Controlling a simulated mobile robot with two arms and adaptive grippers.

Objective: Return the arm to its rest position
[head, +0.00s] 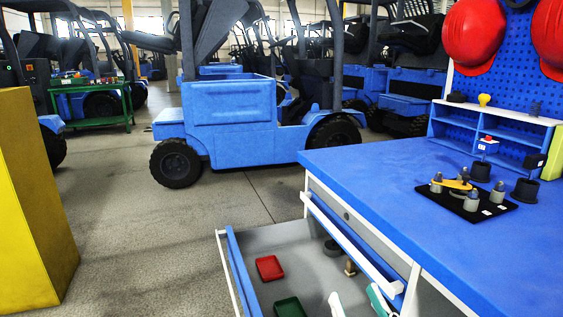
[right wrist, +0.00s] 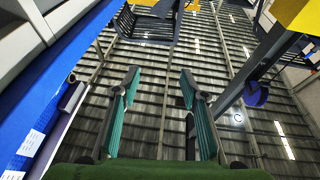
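My right gripper (head: 356,297) shows at the bottom edge of the head view, over the right part of the open drawer (head: 223,262). Only its fingertips are in the picture, one pale and one teal, with a gap between them. In the right wrist view the two teal-lined fingers of the right gripper (right wrist: 160,76) stand wide apart with nothing between them. The rest of the right arm is hidden below the head view. My left gripper and arm are in neither view.
The drawer holds a red tray (head: 269,267), a green tray (head: 290,307) and small parts. The blue workbench (head: 390,190) beside it carries a black fixture plate (head: 466,207) with several weights. A yellow block (head: 35,200) stands at left. Floor between is clear.

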